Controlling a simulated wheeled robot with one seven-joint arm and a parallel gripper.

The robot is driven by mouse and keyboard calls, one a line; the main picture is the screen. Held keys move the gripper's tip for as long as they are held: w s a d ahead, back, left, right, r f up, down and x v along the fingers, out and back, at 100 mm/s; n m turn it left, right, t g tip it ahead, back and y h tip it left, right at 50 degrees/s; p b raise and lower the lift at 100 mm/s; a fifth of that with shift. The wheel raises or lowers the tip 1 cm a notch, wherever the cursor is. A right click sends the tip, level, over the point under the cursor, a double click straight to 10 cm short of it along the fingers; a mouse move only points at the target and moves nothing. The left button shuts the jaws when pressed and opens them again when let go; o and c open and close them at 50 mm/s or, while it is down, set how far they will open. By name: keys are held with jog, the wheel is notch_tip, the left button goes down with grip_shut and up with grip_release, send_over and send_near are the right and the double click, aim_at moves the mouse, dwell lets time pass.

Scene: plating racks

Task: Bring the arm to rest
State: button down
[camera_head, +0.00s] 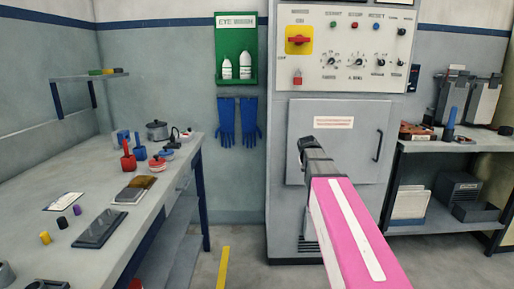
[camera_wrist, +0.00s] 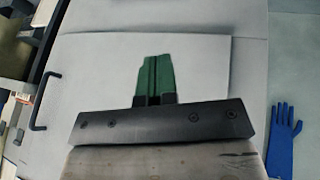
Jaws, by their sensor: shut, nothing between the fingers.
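My arm, with a pink and white link, reaches forward from the lower right in the head view. My gripper (camera_head: 305,146) is at its far end, in front of the grey control cabinet (camera_head: 281,220). In the wrist view my gripper (camera_wrist: 153,62) shows its green fingers pressed together with nothing between them. The cabinet's door (camera_wrist: 100,60) lies beyond the fingers, its handle (camera_wrist: 44,88) to the left. I cannot tell the distance between fingertips and door.
A long workbench (camera_head: 60,212) with tools stands at the left. A shelf unit (camera_head: 440,148) stands at the right. Blue gloves (camera_head: 238,122) hang on the wall under a green eye wash station (camera_head: 235,30). The floor between bench and cabinet looks clear, with a yellow stripe (camera_head: 223,266).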

jog(key=s+a+f+g+y, duration=0.1)
jog(key=s+a+f+g, duration=0.1)
jog(key=s+f, duration=1)
jog(key=s+a+f+g+y, duration=0.2)
jog(key=s+a+f, duration=0.2)
jog(key=s+f, duration=0.8)
jog(key=shift+f+g, duration=0.2)
jog(key=shift+g, duration=0.2)
